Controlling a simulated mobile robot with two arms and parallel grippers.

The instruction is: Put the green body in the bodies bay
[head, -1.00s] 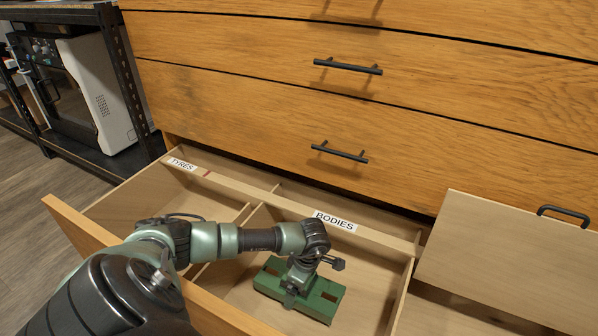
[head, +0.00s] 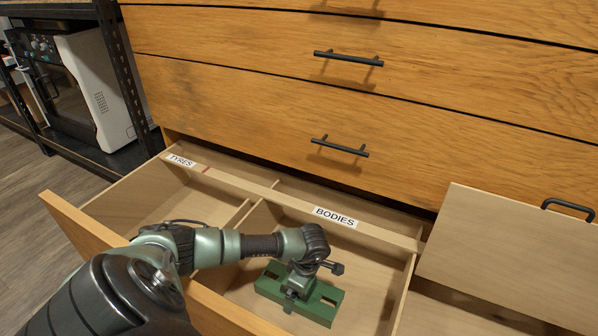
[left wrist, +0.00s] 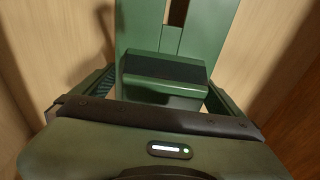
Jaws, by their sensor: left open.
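The green body (head: 325,298) is a flat dark-green piece with slots. It lies inside the bay labelled BODIES (head: 335,217) in the open drawer, and appears to be flat on its floor. My left gripper (head: 292,292) is over the middle of the body, pointing down. In the left wrist view the gripper (left wrist: 163,95) is open, with one finger on each side of the body's raised block (left wrist: 165,72). Whether the fingers touch the block cannot be told. The wrist partly hides the body in the head view. My right gripper is not in view.
The drawer's front panel (head: 75,222) and wooden dividers surround the bay. The TYRES bay (head: 130,202) lies to the left. A pale wooden lid with a black handle (head: 567,208) is at the right. Closed drawers rise behind.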

